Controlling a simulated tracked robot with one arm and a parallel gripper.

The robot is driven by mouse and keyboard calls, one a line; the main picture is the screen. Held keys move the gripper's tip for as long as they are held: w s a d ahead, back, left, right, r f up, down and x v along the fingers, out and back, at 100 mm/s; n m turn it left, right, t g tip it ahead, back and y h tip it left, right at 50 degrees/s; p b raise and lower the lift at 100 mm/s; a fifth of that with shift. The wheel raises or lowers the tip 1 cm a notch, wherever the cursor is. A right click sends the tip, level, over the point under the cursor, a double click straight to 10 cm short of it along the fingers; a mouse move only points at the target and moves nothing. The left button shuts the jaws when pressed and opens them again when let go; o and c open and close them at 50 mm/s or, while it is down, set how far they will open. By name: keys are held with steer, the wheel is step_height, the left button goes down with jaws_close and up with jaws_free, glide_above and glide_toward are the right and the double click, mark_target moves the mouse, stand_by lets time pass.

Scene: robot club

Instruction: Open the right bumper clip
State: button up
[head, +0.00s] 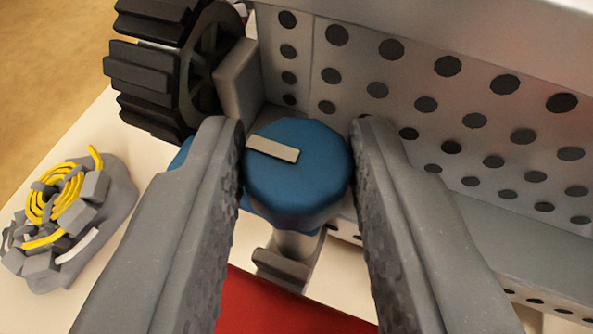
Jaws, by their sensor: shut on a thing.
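A blue faceted knob (310,185) with a pale beige bar (272,149) on its top sits against the grey perforated plate; it looks like the bumper clip. The bar points left, tilted slightly down to the right. My gripper (298,127) has one finger on each side of the knob and is shut on it. Below the knob are a light grey post and a grey hooked bracket (285,268). A red part (285,305), perhaps the bumper, shows between my fingers at the bottom. More blue behind my left finger is mostly hidden.
A black treaded wheel (165,65) stands at the upper left, close to my left finger. The perforated metal wall (440,125) fills the right side.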

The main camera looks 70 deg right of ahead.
stand_by(0.3)
steer(key=o, duration=1)
steer(key=shift+c, duration=0.2)
steer(key=shift+a, duration=0.15)
steer(key=b+v, duration=0.1)
steer(key=v, duration=1.2)
steer(key=shift+a, duration=0.25)
steer(key=shift+s+r, duration=0.1)
